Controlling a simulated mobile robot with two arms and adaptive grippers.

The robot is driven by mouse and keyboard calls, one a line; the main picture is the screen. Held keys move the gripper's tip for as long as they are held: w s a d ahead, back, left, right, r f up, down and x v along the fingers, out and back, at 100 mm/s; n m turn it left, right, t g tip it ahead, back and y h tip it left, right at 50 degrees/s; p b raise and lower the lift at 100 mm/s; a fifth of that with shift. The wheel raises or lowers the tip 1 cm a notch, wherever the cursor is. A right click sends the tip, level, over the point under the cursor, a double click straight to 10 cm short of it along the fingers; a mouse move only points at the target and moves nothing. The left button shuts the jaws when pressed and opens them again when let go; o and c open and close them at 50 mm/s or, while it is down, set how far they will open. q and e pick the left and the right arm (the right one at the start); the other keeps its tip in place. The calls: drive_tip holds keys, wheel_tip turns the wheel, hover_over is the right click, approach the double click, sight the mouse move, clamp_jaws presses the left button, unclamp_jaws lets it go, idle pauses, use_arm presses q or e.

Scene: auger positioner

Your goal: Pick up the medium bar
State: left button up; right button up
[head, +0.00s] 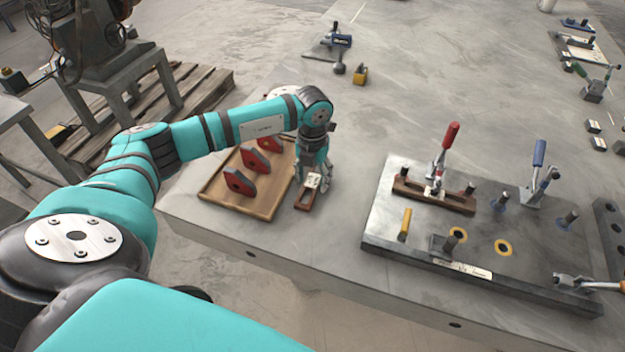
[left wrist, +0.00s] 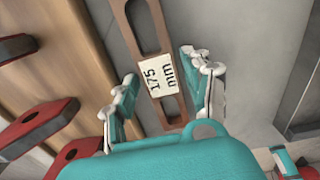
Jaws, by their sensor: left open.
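A reddish-brown slotted bar (head: 304,204) lies on the grey table just right of the wooden tray. In the left wrist view the bar (left wrist: 157,78) carries a white label reading 175 mm. My left gripper (head: 317,180) points down over this bar. In the left wrist view the gripper (left wrist: 161,72) is open, with one finger on each side of the labelled part. No grip on the bar shows. Another dark red bar (head: 434,197) sits on the fixture plate under a red-handled clamp. My right gripper is not in view.
The wooden tray (head: 223,196) with several red blocks (head: 239,182) stands close left of the bar. The dark fixture plate (head: 385,222) with clamps and pins lies to the right. Bare table separates bar and plate. The table's front edge is near.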

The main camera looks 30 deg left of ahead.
use_arm(q)
clamp_jaws()
drive_tip(key=shift+r, duration=0.15)
drive_tip(key=shift+w, duration=0.1)
idle(0.3)
